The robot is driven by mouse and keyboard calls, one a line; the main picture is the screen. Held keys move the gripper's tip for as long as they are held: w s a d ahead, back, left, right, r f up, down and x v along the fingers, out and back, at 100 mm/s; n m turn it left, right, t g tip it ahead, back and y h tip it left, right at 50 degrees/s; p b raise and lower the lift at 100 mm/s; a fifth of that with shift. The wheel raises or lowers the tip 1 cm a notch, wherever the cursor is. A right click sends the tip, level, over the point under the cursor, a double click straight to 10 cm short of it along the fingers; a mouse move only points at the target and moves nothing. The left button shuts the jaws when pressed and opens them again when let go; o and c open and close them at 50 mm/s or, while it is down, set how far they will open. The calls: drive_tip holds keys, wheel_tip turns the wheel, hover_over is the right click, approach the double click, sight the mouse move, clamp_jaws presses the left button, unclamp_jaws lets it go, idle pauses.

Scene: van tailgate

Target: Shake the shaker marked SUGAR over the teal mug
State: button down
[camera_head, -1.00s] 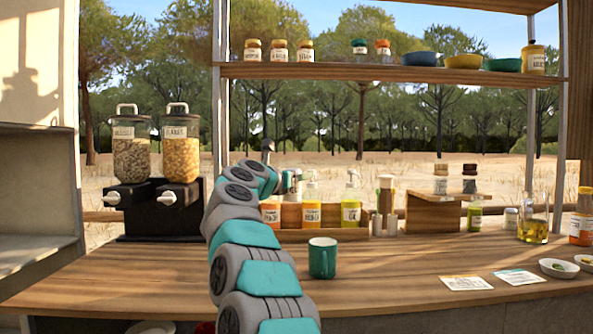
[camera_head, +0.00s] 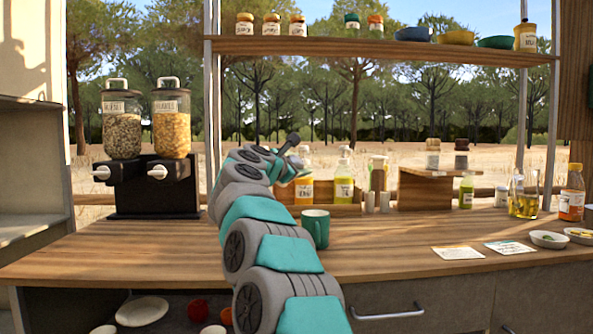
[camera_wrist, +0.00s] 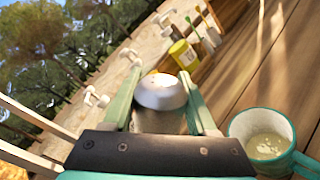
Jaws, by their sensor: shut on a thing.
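My gripper (camera_wrist: 158,74) is shut on a shaker (camera_wrist: 161,92) with a pale perforated cap. In the wrist view the cap points away from my palm, between the two green fingers. Any lettering on the shaker is hidden or unreadable. The teal mug (camera_head: 316,227) stands upright on the wooden counter, close to the end of my arm in the head view. In the wrist view the mug (camera_wrist: 262,132) is at the lower right, apart from the shaker, with pale contents inside. My arm hides most of the gripper in the head view.
Behind the mug is a wooden rack (camera_head: 330,209) of sauce bottles. A wooden stand (camera_head: 425,189) holds two small dark-lidded jars. Two cereal dispensers (camera_head: 122,130) stand at left. Cards (camera_head: 457,252) and small bowls (camera_head: 548,239) lie at right. The counter front is mostly clear.

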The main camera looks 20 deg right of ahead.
drive_tip(key=s+f+m+b, duration=0.1)
drive_tip(key=m+b, duration=0.1)
drive_tip(key=d+f+m+b, duration=0.1)
drive_tip(key=m+b, duration=0.2)
drive_tip(key=s+d+f+m+b, duration=0.1)
drive_tip(key=f+m+b, duration=0.1)
drive_tip(key=b, duration=0.1)
drive_tip(key=shift+s+d+m, duration=0.25)
drive_tip(key=shift+s+m, duration=0.05)
drive_tip(key=m+b, duration=0.1)
drive_tip(key=m, duration=0.2)
drive_tip(key=shift+m+t+y+b, duration=0.3)
drive_tip(key=shift+s+d+f+m, duration=0.1)
drive_tip(key=shift+m, duration=1.3)
drive_tip(key=shift+p, duration=0.3)
wheel_tip(320, 180, up, 5)
drive_tip(key=p, duration=0.5)
